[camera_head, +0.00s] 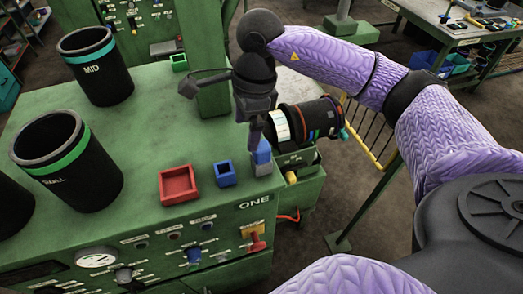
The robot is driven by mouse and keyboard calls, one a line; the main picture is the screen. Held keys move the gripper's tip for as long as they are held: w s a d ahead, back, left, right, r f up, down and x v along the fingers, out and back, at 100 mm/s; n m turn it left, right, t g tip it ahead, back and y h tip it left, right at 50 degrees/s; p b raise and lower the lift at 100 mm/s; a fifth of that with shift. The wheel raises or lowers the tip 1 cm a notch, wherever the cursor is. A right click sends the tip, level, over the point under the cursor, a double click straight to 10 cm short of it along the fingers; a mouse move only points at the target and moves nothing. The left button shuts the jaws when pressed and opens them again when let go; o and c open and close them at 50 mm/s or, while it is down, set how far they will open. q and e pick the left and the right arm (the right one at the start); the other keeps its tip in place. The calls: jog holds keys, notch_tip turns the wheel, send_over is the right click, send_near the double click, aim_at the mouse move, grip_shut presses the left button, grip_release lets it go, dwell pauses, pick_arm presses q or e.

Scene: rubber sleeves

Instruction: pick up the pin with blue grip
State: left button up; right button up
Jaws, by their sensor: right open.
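A small upright piece with a blue upper part (262,157), likely the pin with the blue grip, stands at the right edge of the green bench; its lower part is greyish-blue and its tip cannot be made out. My right gripper (222,113) hangs above the bench beside the green post, jaws spread wide. One dark finger reaches left; the other points down close above the blue piece. I cannot tell whether it touches. Nothing shows between the fingers. My left gripper is not in view.
A red tray (163,188) and a small blue box (225,180) sit on the bench (140,150). Black cups marked MID (108,82) and SMALL (85,178) stand left. A dark cylindrical device (312,119) is right of the gripper. A green post (207,60) rises behind.

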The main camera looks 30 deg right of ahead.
aim_at(261, 145)
jog(key=d, duration=0.1)
jog(key=d+h, duration=0.2)
jog(key=shift+s+d+f, duration=0.1)
jog(key=shift+d+f, duration=0.25)
jog(key=shift+d, duration=0.05)
jog(key=f+p, duration=0.1)
jog(key=f, duration=0.4)
jog(key=f+p, duration=0.1)
jog(key=f, duration=0.1)
jog(key=shift+w+a+f+p, duration=0.2)
jog(key=shift+a+f+p, duration=0.05)
jog(key=shift+p, duration=0.1)
jog(key=shift+f, duration=0.4)
grip_shut()
